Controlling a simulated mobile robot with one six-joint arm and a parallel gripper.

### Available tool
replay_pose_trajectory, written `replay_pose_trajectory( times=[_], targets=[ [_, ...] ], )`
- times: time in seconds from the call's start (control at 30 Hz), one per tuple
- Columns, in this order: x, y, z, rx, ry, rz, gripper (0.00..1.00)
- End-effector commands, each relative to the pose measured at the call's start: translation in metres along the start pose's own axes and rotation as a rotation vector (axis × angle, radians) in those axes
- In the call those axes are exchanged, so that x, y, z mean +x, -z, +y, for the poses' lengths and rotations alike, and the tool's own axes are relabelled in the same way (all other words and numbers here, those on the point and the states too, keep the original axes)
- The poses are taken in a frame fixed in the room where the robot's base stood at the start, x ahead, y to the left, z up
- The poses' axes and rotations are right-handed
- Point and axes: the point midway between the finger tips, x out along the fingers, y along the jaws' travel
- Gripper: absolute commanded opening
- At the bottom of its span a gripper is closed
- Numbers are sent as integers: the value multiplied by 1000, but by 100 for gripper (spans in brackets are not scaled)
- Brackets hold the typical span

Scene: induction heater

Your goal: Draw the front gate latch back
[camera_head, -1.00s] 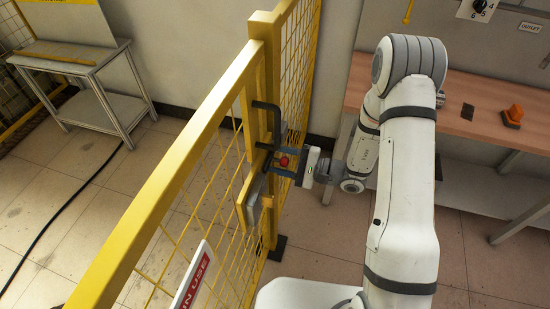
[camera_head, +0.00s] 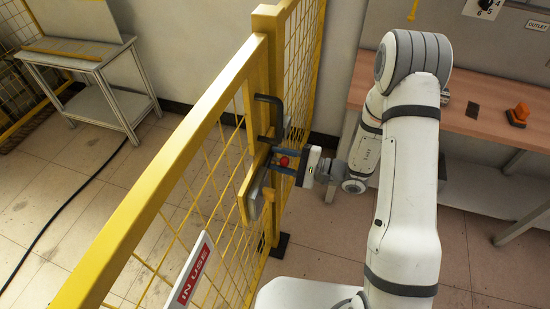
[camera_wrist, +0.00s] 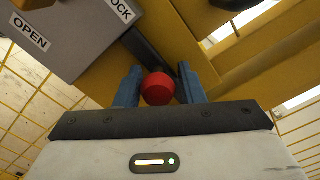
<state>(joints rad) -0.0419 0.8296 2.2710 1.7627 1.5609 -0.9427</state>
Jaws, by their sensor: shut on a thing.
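The yellow mesh gate (camera_head: 160,165) runs from the near left up to a yellow post in the head view. Its latch has a red round knob (camera_head: 284,161) on a dark bar beside the post. My gripper (camera_head: 281,160) is shut on this knob from the right side. In the wrist view the knob (camera_wrist: 157,89) sits between my two blue fingers (camera_wrist: 158,84). A grey latch plate (camera_wrist: 75,35) with OPEN and LOCK labels is at upper left. The dark latch bar (camera_wrist: 145,48) runs behind the knob, and its far end is hidden.
A dark bent handle (camera_head: 268,108) stands out on the gate above the latch. An IN USE sign (camera_head: 196,272) hangs on the near mesh. A wooden bench (camera_head: 480,122) with an orange object (camera_head: 518,115) is at right. A grey table (camera_head: 85,70) stands beyond the gate at left.

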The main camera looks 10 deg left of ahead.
Motion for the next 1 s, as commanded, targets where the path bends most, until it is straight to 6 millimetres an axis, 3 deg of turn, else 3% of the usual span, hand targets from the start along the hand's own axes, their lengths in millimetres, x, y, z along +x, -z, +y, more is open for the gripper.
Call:
replay_pose_trajectory(
  times=[0.37,0.4,0.5,0.83,1.0],
  targets=[
    [1,-6,4,6,4,2,0],
    [2,-6,4,6,3,2,38],
    [3,-7,5,5,1,-1,46],
    [0,-7,5,2,0,-4,47],
    [-23,-5,6,3,2,0,47]
  ],
)
